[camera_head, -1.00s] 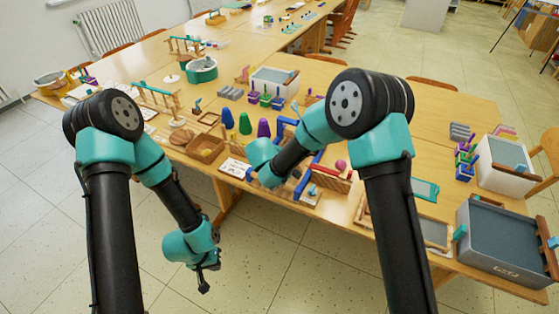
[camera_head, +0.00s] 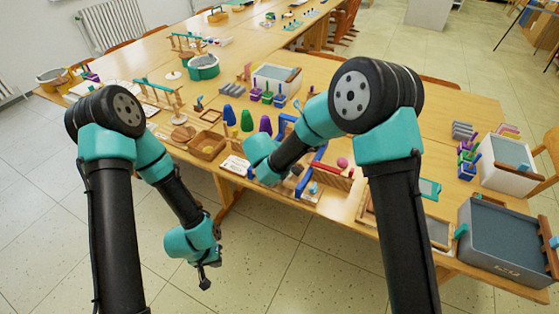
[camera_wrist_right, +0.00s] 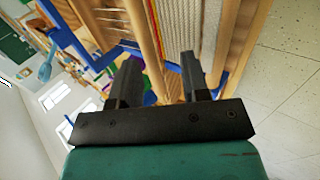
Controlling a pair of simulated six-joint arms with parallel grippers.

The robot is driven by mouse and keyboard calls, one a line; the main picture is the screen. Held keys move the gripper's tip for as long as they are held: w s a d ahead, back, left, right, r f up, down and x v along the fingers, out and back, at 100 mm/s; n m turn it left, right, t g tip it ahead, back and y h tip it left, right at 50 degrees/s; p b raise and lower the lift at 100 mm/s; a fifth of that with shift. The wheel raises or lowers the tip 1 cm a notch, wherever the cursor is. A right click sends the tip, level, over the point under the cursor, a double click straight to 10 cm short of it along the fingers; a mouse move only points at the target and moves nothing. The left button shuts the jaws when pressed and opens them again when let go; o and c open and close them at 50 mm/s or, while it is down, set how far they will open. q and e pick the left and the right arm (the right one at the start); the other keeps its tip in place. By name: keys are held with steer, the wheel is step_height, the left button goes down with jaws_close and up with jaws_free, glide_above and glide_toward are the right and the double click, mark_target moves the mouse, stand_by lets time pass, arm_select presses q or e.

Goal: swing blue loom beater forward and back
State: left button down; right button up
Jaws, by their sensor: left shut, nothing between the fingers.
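The loom with blue frame parts (camera_head: 318,160) stands at the table's front edge in the head view, partly covered by my right arm. In the right wrist view the loom's blue bars (camera_wrist_right: 68,36), wooden bars and pale warp threads (camera_wrist_right: 176,30) are close up. I cannot tell which blue part is the beater. My right gripper (camera_wrist_right: 161,75) has its two fingers apart, over the loom's wooden bar and threads; no clear grip shows. In the head view its fingers are hidden behind its arm. My left gripper (camera_head: 204,284) is shut and empty, above the floor in front of the table.
Green and purple cones (camera_head: 246,120) and a wooden tray (camera_head: 207,146) lie left of the loom. A pink ball (camera_head: 342,162) is at its right. A grey bin (camera_head: 508,240) and a white bin (camera_head: 508,165) stand at the table's right. Floor in front is clear.

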steer(key=v, duration=1.4)
arm_select(q)
steer(key=c, duration=1.9)
jaws_free()
arm_select(e)
steer(key=shift+s+a+r, duration=0.1)
steer(key=shift+r, duration=0.05)
